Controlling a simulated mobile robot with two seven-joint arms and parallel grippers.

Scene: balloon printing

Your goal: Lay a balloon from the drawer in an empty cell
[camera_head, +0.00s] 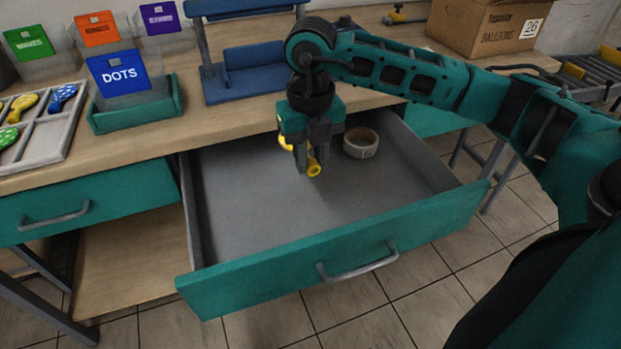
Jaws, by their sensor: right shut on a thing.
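My right gripper (313,158) points down over the open drawer (250,205) and is shut on a yellow balloon (313,170). Parts of the balloon show on both sides of the fingers. I cannot tell whether it touches the drawer floor. A grey tray with cells (50,150) lies on the bench at the left, cut off by the picture's edge. Its visible cells hold a yellow balloon (20,106), a blue balloon (62,97) and a green balloon (7,138); other cells in it look empty. My left gripper is not in view.
A tape roll (360,143) lies in the drawer. On the bench are a green tray (135,115) with a blue DOTS card (119,74), coloured cards behind, a blue stand (245,85) and a cardboard box (485,25). The drawer's front panel (340,255) stands out.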

